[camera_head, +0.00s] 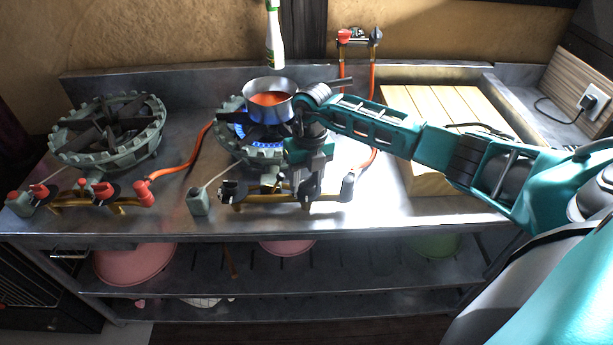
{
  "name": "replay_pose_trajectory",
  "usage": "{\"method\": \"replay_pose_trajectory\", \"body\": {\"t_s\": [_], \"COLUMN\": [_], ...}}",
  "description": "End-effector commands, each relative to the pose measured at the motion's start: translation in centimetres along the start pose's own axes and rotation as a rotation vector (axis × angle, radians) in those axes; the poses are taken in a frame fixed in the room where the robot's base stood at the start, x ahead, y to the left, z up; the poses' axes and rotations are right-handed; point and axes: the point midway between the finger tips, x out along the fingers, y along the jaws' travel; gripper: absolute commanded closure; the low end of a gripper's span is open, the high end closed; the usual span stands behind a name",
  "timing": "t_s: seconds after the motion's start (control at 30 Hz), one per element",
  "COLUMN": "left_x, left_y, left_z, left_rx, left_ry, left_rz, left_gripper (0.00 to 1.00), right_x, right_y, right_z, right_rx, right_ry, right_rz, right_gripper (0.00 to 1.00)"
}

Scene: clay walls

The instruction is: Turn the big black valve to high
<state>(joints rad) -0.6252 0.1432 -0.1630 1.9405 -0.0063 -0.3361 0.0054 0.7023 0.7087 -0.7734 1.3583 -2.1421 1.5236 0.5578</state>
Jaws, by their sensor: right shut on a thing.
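The right-hand gas burner (230,145) stands on the metal counter with a blue flame (266,153) lit under a small metal pot (268,87) of red-orange content. A brass gas pipe with black valves runs along its front. My right gripper (309,192) points down at the right part of this pipe and is shut on the big black valve, which it mostly hides. I cannot tell the valve's exact angle. Another black valve (232,190) shows at the left end of the same pipe. My left gripper is not in view.
A second, unlit burner (108,130) with red valves stands at the left. A wooden slatted board (430,105) lies under my right arm. A bottle (274,40) shows above the pot. Bowls (133,262) sit on the lower shelf.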

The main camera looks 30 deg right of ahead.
Motion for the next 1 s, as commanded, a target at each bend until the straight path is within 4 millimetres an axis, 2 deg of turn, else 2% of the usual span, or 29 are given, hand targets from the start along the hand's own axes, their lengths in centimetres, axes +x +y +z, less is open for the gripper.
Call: {"method": "replay_pose_trajectory", "body": {"t_s": [0.27, 0.47, 1.0], "left_x": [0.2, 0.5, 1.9], "left_y": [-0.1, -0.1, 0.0], "left_z": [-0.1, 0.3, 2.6], "left_rx": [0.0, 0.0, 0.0], "left_ry": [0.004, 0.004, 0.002], "left_rz": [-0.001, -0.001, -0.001], "left_gripper": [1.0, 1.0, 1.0], "right_x": [0.0, 0.0, 0.0], "right_y": [-0.3, -0.4, -0.3], "right_z": [0.1, 0.2, 0.3], "right_rx": [-0.014, -0.094, -0.564], "right_ry": [0.0, 0.004, 0.035], "right_rz": [-0.006, -0.008, -0.011], "right_gripper": [0.81, 0.81, 0.81]}}
